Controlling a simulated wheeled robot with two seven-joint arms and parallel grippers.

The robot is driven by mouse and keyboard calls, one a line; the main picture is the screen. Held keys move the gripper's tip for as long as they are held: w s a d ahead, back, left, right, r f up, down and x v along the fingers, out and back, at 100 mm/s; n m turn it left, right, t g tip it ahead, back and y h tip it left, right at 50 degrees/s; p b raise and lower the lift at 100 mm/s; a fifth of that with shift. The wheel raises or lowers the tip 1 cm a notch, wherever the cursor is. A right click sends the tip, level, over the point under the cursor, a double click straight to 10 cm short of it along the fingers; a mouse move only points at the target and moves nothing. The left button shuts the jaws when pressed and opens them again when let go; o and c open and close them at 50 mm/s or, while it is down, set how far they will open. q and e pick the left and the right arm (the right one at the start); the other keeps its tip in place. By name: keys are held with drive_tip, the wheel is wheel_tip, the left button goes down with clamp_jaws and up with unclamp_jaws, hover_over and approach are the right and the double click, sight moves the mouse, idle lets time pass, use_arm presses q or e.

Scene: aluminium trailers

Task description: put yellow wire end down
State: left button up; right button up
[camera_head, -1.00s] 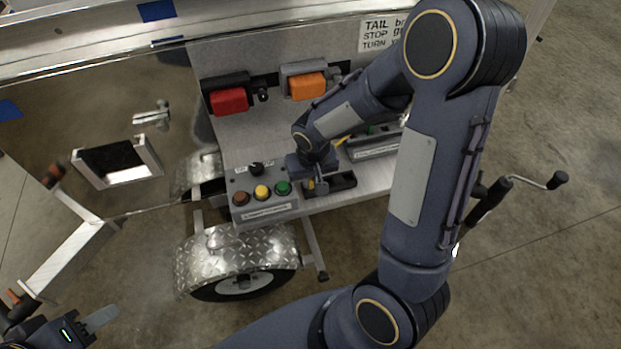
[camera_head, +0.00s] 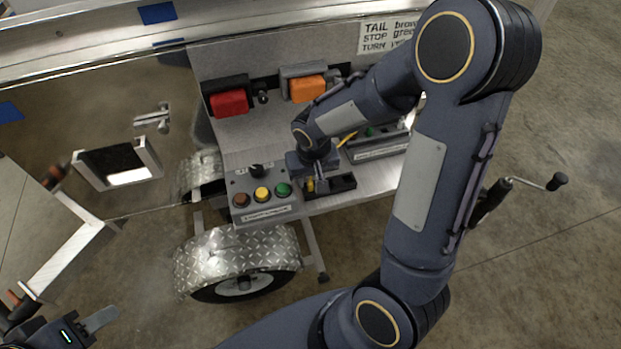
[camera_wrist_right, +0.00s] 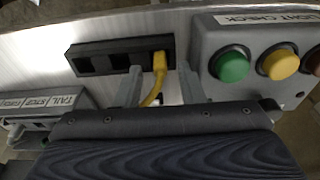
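The yellow wire end (camera_wrist_right: 159,62) sits at the right-hand compartment of a black holder (camera_wrist_right: 96,48) in the right wrist view, and its wire (camera_wrist_right: 151,97) curves down towards my gripper. My right gripper (camera_wrist_right: 161,86) is open, with one finger on each side of the wire and gaps to both. In the head view the right gripper (camera_head: 316,184) is low over the black holder (camera_head: 343,184), and a little yellow shows beside its fingers. My left gripper (camera_head: 92,326) is at the bottom left, away from the trailer, with only part of it visible.
A grey box with brown, yellow and green buttons (camera_head: 262,208) stands close to the right gripper. A labelled grey box (camera_head: 380,150) is on the other side. Red (camera_head: 230,101) and orange (camera_head: 308,88) lamps are behind. A wheel fender (camera_head: 236,256) lies below.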

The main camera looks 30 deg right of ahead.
wheel_tip(320, 180, up, 10)
drive_tip(key=s+p, duration=0.2)
drive_tip(key=s+a+r+t+y, duration=0.2)
drive_tip(key=s+r, duration=0.1)
drive_tip(key=s, duration=0.4)
drive_tip(key=s+a+r+n+t+y, duration=0.1)
drive_tip(key=s+a+r+y, duration=0.1)
drive_tip(key=s, duration=0.5)
drive_tip(key=shift+s+r+t, duration=0.25)
drive_tip(key=shift+r+t, duration=0.15)
drive_tip(key=shift+r, duration=0.45)
drive_tip(key=shift+s+d+r+p, duration=0.1)
drive_tip(key=shift+r+p, duration=2.1)
drive_tip(key=shift+r, duration=0.25)
